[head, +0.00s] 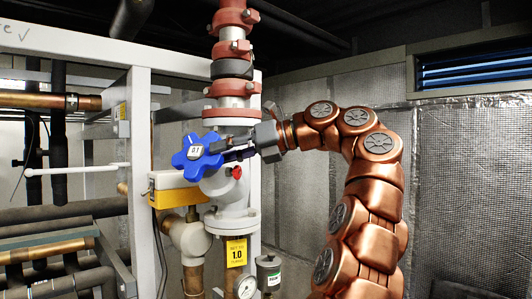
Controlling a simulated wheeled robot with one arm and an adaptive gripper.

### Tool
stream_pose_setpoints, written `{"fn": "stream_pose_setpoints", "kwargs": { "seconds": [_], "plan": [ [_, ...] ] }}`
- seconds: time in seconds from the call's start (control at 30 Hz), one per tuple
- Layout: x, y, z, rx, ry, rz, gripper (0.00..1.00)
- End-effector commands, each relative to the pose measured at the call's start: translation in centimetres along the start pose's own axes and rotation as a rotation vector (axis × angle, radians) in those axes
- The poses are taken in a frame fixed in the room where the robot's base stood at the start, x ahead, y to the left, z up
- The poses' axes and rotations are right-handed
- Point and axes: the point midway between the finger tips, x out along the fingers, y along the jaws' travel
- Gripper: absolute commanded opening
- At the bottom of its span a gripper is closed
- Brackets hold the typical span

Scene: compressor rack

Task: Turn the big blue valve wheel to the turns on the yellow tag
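The big blue valve wheel (179,159) has rounded lobes and a white centre cap with small dark marks that look like "0T". It faces me at the middle left, in front of the vertical pipe. The yellow tag (237,252) hangs below on the pipe and reads "1.0" in large print; its smaller lines are too small to read. My gripper (222,147) reaches in from the right, with its grey fingers at the wheel's right side. Part of the wheel's right edge is hidden by the fingers. I cannot tell whether they clamp a lobe or only sit beside it.
A yellow box (176,190) with a cable sits just below the wheel. A small red knob (237,172) is close under my gripper. A pressure gauge (246,287) stands at the bottom. A white frame post (141,180) rises left of the wheel. Foil-covered wall panels (460,190) are at right.

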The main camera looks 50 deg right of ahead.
Motion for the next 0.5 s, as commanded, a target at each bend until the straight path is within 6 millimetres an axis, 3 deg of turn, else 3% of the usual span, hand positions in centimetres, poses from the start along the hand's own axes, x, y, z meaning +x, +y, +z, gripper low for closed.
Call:
{"fn": "stream_pose_setpoints", "kwargs": {
  "seconds": [0.5],
  "plan": [
    [-2.4, -0.4, -0.5, 0.0, -0.002, -0.005, 0.33]
  ]
}}
